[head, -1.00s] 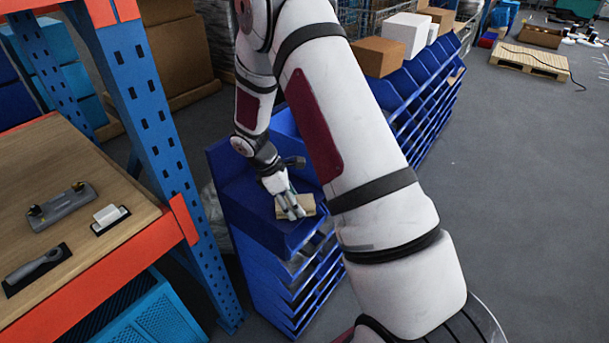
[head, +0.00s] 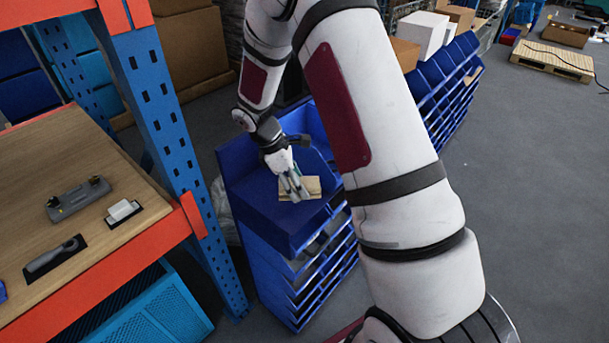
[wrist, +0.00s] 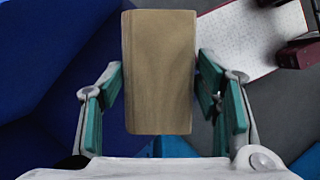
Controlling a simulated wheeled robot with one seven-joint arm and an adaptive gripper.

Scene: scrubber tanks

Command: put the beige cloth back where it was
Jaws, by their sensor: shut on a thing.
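The beige cloth (head: 314,187) is a flat, folded rectangle held in my gripper (head: 296,188). In the wrist view the cloth (wrist: 160,70) sits between the two teal-padded fingers, its long side pointing away from the palm. My gripper is shut on it. In the head view my gripper and the cloth are over the top of the blue bin rack (head: 262,215). I cannot tell how much gap lies between the cloth and the rack.
A blue upright (head: 172,125) stands between shelf and rack. Open grey floor (head: 530,200) lies at right.

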